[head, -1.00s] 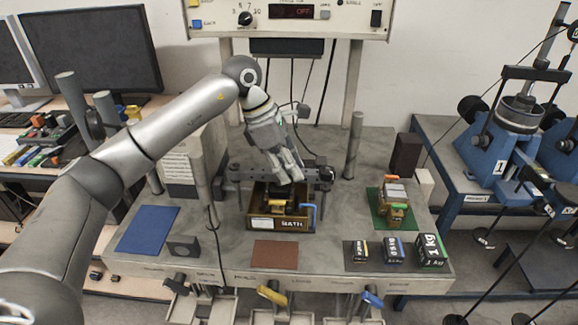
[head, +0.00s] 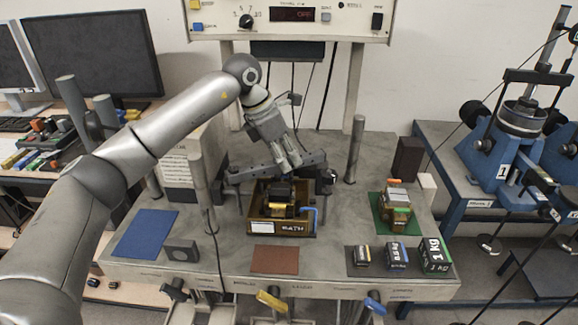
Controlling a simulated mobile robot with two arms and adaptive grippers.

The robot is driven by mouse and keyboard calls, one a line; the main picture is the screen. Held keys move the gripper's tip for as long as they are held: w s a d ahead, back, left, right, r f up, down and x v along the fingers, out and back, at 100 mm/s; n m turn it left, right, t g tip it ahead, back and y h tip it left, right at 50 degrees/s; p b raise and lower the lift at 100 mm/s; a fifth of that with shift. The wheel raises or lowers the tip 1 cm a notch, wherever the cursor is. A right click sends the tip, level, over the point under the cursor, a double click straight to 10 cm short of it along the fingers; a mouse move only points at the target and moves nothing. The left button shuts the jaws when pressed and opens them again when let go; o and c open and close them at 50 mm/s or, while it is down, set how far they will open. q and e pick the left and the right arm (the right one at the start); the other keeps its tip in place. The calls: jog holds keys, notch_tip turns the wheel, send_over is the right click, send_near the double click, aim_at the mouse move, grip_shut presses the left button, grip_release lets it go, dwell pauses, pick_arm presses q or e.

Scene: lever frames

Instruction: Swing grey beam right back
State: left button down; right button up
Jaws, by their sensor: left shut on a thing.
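The grey beam (head: 249,174) lies across the rig behind the wooden box in the head view. It slants, with its right end farther back than its left end. My left gripper (head: 289,162) reaches down from behind and is shut on the beam right of its middle. Its fingers cover part of the beam. My right gripper is out of view.
Upright posts (head: 355,150) stand at both sides. Weights (head: 397,255) stand at front right. A blue mat (head: 146,232) and a brown mat (head: 274,260) lie bare.

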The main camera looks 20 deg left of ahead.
pick_arm(q)
jog(key=w+a+n+t+y+b, duration=0.1)
jog(key=w+a+n+y, duration=0.2)
jog(key=a+n, duration=0.6)
jog(key=shift+w+a+n+t+b, duration=0.3)
jog(key=shift+w+n+b, duration=0.1)
jog(key=shift+w, duration=0.15)
jog(key=c, duration=1.3)
grip_release()
jog(key=shift+o, duration=0.2)
jog(key=v, duration=1.2)
jog(key=shift+d, duration=0.2)
